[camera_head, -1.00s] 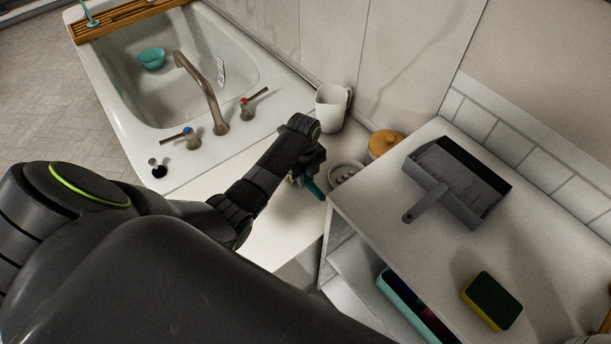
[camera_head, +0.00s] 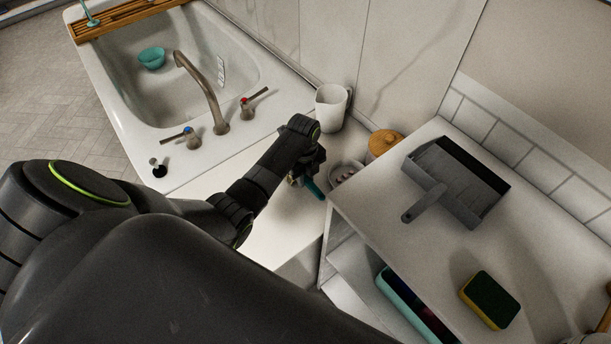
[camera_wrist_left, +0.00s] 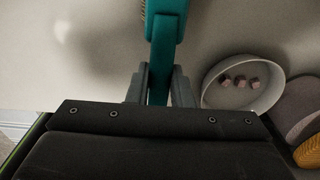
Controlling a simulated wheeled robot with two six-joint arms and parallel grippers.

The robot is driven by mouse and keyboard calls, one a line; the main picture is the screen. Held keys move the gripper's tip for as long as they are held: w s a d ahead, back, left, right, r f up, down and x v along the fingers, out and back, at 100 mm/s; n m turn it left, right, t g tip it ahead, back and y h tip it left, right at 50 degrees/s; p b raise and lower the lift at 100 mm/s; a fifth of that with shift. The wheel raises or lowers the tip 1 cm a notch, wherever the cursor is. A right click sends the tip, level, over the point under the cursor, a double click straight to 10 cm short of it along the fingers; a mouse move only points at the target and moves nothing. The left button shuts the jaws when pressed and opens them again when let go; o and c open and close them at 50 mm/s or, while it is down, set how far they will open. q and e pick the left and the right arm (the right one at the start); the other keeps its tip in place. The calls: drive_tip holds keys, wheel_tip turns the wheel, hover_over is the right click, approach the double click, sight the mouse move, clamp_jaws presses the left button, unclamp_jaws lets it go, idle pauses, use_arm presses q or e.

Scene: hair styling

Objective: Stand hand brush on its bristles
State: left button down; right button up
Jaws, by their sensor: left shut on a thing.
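The hand brush is teal. In the left wrist view its handle (camera_wrist_left: 160,62) runs up from between the fingers, and a bristly edge shows at the top of the picture. My left gripper (camera_wrist_left: 158,88) is shut on the handle. In the head view a teal end of the brush (camera_head: 314,188) sticks out below my left gripper (camera_head: 305,174), over the white counter beside the sink. My wrist hides most of the brush there, and I cannot tell whether its bristles touch the counter. My right gripper is not in view.
A round dish (camera_wrist_left: 244,84) with small pieces lies right of the gripper. A white pitcher (camera_head: 331,108) and a wooden-lidded jar (camera_head: 384,144) stand behind. A raised shelf on the right holds a grey dustpan (camera_head: 462,182) and a sponge (camera_head: 490,299). The sink (camera_head: 165,75) is at left.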

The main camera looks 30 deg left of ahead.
use_arm(q)
drive_tip(key=c, duration=1.2)
unclamp_jaws()
wheel_tip(320, 180, up, 18)
drive_tip(key=p, duration=0.3)
drive_tip(key=shift+w+a+f, duration=0.15)
drive_tip(key=shift+a+f, duration=0.1)
drive_tip(key=shift+a, duration=0.05)
drive_tip(key=shift+f, duration=0.1)
